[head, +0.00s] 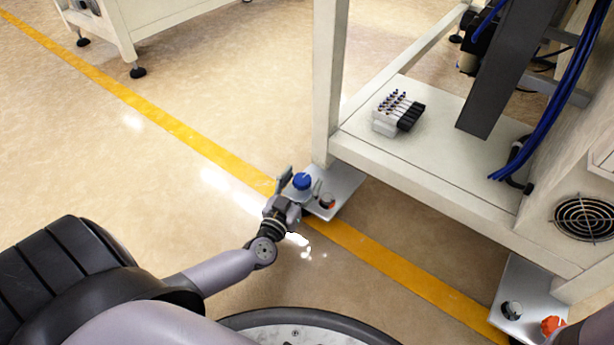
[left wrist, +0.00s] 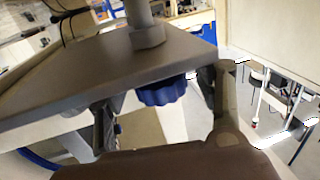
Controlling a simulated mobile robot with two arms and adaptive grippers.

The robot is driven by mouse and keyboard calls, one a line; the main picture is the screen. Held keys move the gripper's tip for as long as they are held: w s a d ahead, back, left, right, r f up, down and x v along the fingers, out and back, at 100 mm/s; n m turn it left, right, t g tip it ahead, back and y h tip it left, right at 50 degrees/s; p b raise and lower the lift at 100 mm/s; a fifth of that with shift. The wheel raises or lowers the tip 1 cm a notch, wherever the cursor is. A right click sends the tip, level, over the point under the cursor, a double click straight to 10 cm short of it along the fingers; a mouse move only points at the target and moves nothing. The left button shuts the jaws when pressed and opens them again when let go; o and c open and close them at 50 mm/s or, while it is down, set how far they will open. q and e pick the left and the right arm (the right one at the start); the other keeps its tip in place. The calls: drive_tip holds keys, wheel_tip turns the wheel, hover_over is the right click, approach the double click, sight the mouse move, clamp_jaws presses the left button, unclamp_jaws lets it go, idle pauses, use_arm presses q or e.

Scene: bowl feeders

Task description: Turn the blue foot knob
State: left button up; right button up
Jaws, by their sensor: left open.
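The blue foot knob (head: 302,181) shows at the foot plate (head: 345,180) by the near corner leg of the white machine frame. It also shows in the left wrist view (left wrist: 163,91), ribbed and right against the edge of a grey plate (left wrist: 110,68). My left gripper (head: 300,187) is open at the knob, one finger on each side. In the left wrist view the fingers (left wrist: 160,108) stand apart with the knob between them, and gaps show on both sides. Part of the left finger is hidden by the plate. My right gripper is not in view.
Another foot plate (head: 530,285) with a dark knob (head: 511,310) and an orange knob (head: 553,326) is at the lower right. A rack of vials (head: 398,112) stands on the machine's shelf.

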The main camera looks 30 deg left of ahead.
use_arm(q)
drive_tip(key=c, duration=1.2)
drive_tip(key=shift+a+m+h, duration=0.1)
drive_tip(key=shift+m+h, duration=0.2)
drive_tip(key=shift+h, duration=0.2)
drive_tip(key=m+h, duration=0.3)
drive_tip(key=h, duration=0.1)
drive_tip(key=shift+a+r, duration=0.1)
drive_tip(key=m+g+h, duration=0.1)
drive_tip(key=h, duration=0.2)
drive_tip(key=m+h, duration=0.2)
drive_tip(key=shift+w+m+g+h, duration=0.15)
drive_tip(key=shift+m+g+h, duration=0.15)
drive_tip(key=shift+g+h, duration=0.1)
drive_tip(key=m+g+h, duration=0.4)
drive_tip(key=h, duration=0.1)
drive_tip(key=shift+m+g+h, duration=1.6)
drive_tip(key=shift+m+g, duration=0.2)
drive_tip(key=shift+g, duration=0.5)
drive_tip(key=shift+m+g+h, duration=0.3)
drive_tip(key=shift+m+g, duration=0.2)
drive_tip(key=shift+g, duration=0.3)
